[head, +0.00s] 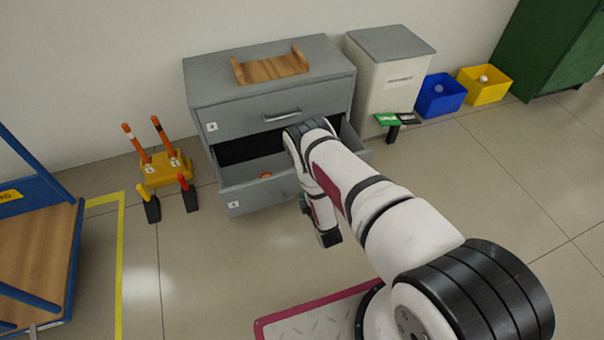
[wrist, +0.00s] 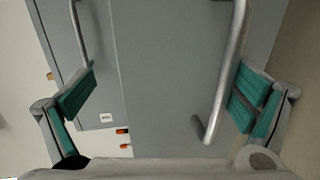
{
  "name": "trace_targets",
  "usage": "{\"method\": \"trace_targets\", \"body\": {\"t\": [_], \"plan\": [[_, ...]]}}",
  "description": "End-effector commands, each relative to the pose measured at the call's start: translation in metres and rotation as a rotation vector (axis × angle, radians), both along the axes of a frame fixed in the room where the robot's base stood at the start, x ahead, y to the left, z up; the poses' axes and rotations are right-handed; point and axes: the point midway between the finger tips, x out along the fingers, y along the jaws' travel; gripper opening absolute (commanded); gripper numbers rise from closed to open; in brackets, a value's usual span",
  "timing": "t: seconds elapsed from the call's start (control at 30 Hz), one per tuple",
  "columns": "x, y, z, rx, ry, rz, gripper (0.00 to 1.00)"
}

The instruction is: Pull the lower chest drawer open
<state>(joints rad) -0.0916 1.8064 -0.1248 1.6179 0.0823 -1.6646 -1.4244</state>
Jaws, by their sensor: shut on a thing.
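The grey chest (head: 270,82) stands against the wall. Its lower drawer (head: 258,197) is pulled out, with a dark gap above its front and a small orange thing (head: 265,175) inside. The upper drawer (head: 250,115) is closed, its handle (head: 281,115) bare. In the wrist view, the lower drawer's bar handle (wrist: 228,75) lies between the teal finger pads of my gripper (wrist: 165,85), close to the right pad. My gripper is shut on this handle. The upper handle (wrist: 81,35) shows beyond the left finger. In the head view my arm hides most of the grip.
A wooden tray (head: 270,69) lies on the chest. A white cabinet (head: 385,75), blue bin (head: 440,95) and yellow bin (head: 485,85) stand to the right. A yellow rod stand (head: 165,168) is close on the left. Floor in front is mostly clear.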

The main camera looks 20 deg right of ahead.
Motion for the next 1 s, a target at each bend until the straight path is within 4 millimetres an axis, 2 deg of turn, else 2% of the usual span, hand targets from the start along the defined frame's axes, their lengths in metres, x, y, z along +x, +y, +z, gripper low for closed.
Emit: {"method": "trace_targets", "body": {"t": [0.03, 0.47, 0.57, 0.6, 1.0], "plan": [[0.003, -0.002, 0.012, -0.003, -0.030, -0.002, 0.75], [-0.024, -0.001, 0.011, 0.001, -0.028, 0.001, 0.66], [-0.031, 0.000, 0.010, 0.001, -0.027, 0.002, 0.35], [-0.034, 0.000, 0.009, 0.001, -0.025, 0.002, 0.30], [-0.061, -0.001, 0.006, 0.002, -0.019, 0.004, 0.30]]}}
